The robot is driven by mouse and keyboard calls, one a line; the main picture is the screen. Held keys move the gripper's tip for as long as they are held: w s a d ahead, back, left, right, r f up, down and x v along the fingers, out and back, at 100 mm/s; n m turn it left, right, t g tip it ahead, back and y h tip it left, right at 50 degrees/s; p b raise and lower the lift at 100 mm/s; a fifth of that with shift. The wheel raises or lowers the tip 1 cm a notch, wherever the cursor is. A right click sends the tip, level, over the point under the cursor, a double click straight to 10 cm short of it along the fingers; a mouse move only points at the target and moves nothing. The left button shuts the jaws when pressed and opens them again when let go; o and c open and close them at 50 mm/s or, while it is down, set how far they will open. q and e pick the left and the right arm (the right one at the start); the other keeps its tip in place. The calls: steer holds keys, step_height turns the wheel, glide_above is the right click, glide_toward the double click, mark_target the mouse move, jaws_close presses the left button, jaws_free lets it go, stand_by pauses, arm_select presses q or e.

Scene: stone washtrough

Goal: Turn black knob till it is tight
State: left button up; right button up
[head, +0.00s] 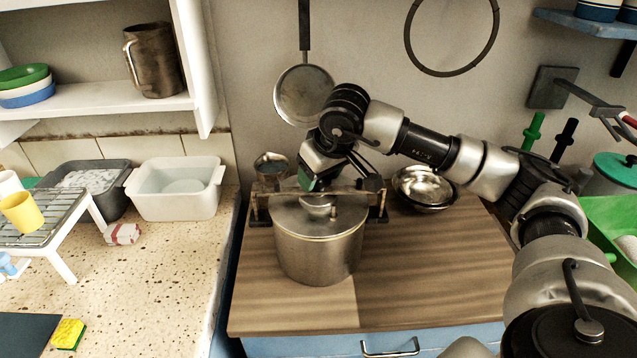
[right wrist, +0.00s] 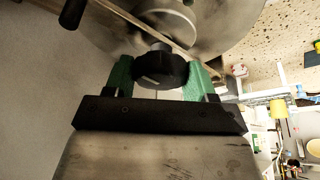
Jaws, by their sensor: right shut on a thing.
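A steel pot (head: 318,255) with a lid stands on the wooden counter, with a metal bar crossing above the lid between dark posts. My right gripper (head: 318,180) is over the lid, reaching in from the right. In the right wrist view, the black knob (right wrist: 160,68) sits between the two green fingers of my right gripper (right wrist: 161,78), which are closed against its sides. The lid and bar show behind it. In the head view the knob is hidden or too small to make out. My left gripper is not in view.
Metal bowls (head: 423,187) stand right of the pot, close under my right arm. A pan (head: 303,95) hangs on the wall behind. A white tub (head: 178,190) and a yellow cup (head: 20,211) are on the left. The front of the wooden counter (head: 430,285) is clear.

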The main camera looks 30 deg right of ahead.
steer(key=m+h, duration=0.2)
steer(key=m, duration=0.3)
steer(key=shift+a+m, duration=0.1)
steer(key=shift+m, duration=0.2)
steer(key=m+h, duration=0.1)
steer(key=m, duration=0.1)
steer(key=m+g+p, duration=0.1)
steer(key=m, duration=0.1)
steer(key=shift+r+h, duration=0.15)
steer(key=shift+h, duration=0.25)
steer(key=m+g, duration=0.1)
steer(key=m, duration=0.1)
steer(key=shift+m+h, duration=0.3)
steer(key=shift+m, duration=0.1)
steer(key=o, duration=0.8)
